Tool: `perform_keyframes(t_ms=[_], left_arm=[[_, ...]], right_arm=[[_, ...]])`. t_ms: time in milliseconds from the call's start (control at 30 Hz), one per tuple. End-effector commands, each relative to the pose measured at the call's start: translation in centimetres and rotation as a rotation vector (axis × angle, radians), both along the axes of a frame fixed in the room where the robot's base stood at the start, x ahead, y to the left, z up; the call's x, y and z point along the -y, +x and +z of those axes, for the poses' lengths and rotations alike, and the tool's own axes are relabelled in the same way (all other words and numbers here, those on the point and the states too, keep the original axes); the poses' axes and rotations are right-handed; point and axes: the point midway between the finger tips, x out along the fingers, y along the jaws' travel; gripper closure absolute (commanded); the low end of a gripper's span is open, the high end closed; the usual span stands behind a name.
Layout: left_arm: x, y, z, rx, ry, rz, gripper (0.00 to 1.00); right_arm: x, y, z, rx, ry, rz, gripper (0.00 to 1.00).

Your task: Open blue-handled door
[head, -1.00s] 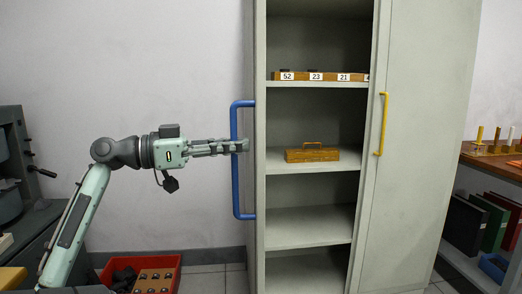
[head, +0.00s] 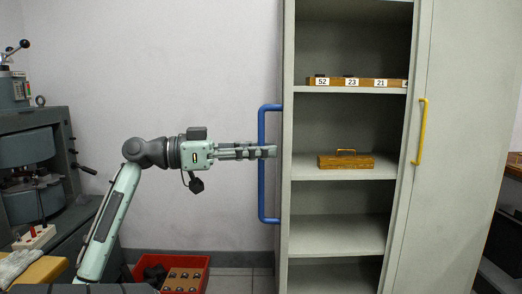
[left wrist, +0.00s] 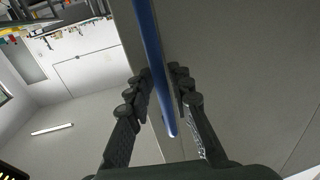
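The blue handle (head: 262,190) stands upright on the left of the tall grey cabinet, on a narrow panel (head: 286,240) seen nearly edge-on. The left half of the cabinet front is open and its shelves show. My left gripper (head: 268,151) reaches across the handle near its middle. In the left wrist view, the fingers (left wrist: 160,74) lie on both sides of the blue handle (left wrist: 152,40), with some gap between them, so it looks open around the handle. Whether a finger touches the handle is hard to tell. My right gripper is not in view.
A closed-looking door with a yellow handle (head: 420,132) covers the cabinet's right half. A wooden box (head: 345,162) and a numbered block row (head: 365,83) sit on shelves. A red crate (head: 205,284) stands on the floor below my arm; a machine (head: 30,160) is at left.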

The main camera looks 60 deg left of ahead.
Motion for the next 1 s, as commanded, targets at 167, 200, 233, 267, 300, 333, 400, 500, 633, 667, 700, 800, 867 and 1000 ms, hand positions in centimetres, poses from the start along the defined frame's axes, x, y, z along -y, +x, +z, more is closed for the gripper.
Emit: perform_keyframes(t_ms=[167, 200, 233, 267, 300, 333, 400, 500, 633, 667, 700, 800, 867, 1000], left_arm=[[-0.5, -0.8, 0.1, 0.003, -0.001, 0.004, 0.80], [-0.8, -1.3, 0.1, 0.002, -0.002, 0.005, 0.80], [-1.0, -1.8, 0.1, 0.004, -0.003, 0.006, 0.80], [-1.2, -2.3, 0.1, 0.003, -0.003, 0.005, 0.80], [-1.5, -3.0, 0.1, 0.004, -0.003, 0.005, 0.80], [-1.8, -3.6, 0.1, 0.005, -0.002, 0.005, 0.80], [-2.4, -5.1, 0.1, 0.004, -0.003, 0.005, 0.80], [-3.2, -7.0, 0.1, 0.002, -0.002, 0.004, 0.80], [-4.1, -9.1, 0.1, 0.001, -0.002, 0.002, 0.80], [-4.3, -9.5, 0.1, 0.001, -0.002, 0.002, 0.80], [-4.4, -9.9, 0.0, 0.001, -0.001, 0.002, 0.80], [-4.7, -10.7, 0.0, 0.000, 0.000, 0.000, 0.80], [-4.8, -10.9, 0.0, 0.000, -0.001, 0.000, 0.80], [-4.8, -11.1, 0.0, 0.000, 0.000, -0.001, 0.80]], right_arm=[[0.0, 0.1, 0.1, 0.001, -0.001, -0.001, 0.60], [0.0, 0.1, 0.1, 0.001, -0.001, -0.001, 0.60], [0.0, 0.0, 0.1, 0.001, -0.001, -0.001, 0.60], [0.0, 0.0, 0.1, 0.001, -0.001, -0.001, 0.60], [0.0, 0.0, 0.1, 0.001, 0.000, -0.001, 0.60], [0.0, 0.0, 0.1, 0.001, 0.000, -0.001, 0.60], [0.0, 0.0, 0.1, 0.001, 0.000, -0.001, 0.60], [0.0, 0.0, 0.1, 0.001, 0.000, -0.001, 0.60], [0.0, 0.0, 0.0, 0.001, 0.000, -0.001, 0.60], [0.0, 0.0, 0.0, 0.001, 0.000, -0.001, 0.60], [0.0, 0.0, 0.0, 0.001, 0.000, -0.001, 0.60], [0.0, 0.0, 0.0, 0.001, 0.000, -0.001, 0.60], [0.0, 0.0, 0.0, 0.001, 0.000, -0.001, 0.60], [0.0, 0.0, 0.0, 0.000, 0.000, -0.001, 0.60]])
